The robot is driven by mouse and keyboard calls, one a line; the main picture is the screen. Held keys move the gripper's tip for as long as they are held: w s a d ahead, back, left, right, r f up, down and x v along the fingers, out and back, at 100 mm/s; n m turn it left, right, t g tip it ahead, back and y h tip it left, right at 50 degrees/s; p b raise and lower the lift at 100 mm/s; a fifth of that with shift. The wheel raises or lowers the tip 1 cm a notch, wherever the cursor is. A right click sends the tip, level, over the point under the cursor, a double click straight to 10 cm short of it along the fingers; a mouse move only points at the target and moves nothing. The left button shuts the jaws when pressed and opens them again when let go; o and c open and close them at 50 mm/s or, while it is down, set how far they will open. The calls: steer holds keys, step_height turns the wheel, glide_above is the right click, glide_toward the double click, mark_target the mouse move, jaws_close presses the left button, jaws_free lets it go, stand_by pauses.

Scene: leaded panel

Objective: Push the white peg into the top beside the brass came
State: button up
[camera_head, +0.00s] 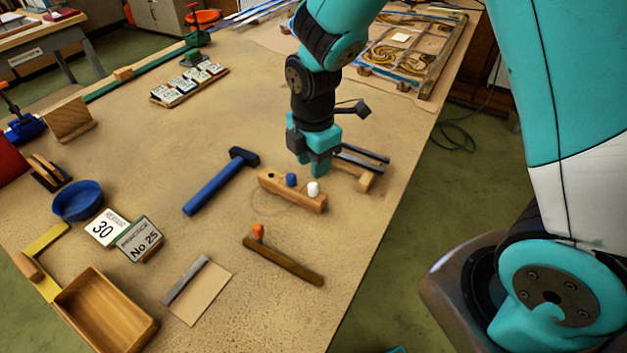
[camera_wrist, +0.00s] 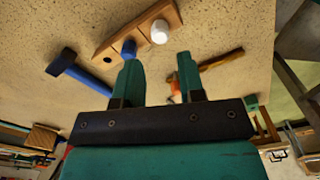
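The white peg (camera_head: 313,188) stands upright in a wooden block (camera_head: 274,185), beside a blue peg (camera_head: 291,179). In the wrist view the white peg (camera_wrist: 159,32) and the blue peg (camera_wrist: 129,48) lie just beyond my fingertips. My gripper (camera_head: 311,164) is over the bench just behind the block, pointing down. In the wrist view my gripper (camera_wrist: 157,64) has its fingers apart with nothing between them. A brass-brown bar (camera_head: 290,264), which looks like the brass came, lies nearer the front. An orange peg (camera_head: 258,232) stands at its left end.
A blue hammer (camera_head: 215,183) lies left of the block. Dark strips on a wooden rest (camera_head: 367,180) are close right of my gripper. A scraper on a card (camera_head: 200,290), wooden tray (camera_head: 105,312) and blue bowl (camera_head: 78,201) are front left. Bench around the bar is mostly clear.

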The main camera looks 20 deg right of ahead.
mark_target(313, 184)
step_height(313, 184, down, 7)
steer(key=shift+f+p, duration=0.15)
steer(key=shift+p, duration=0.25)
jaws_close()
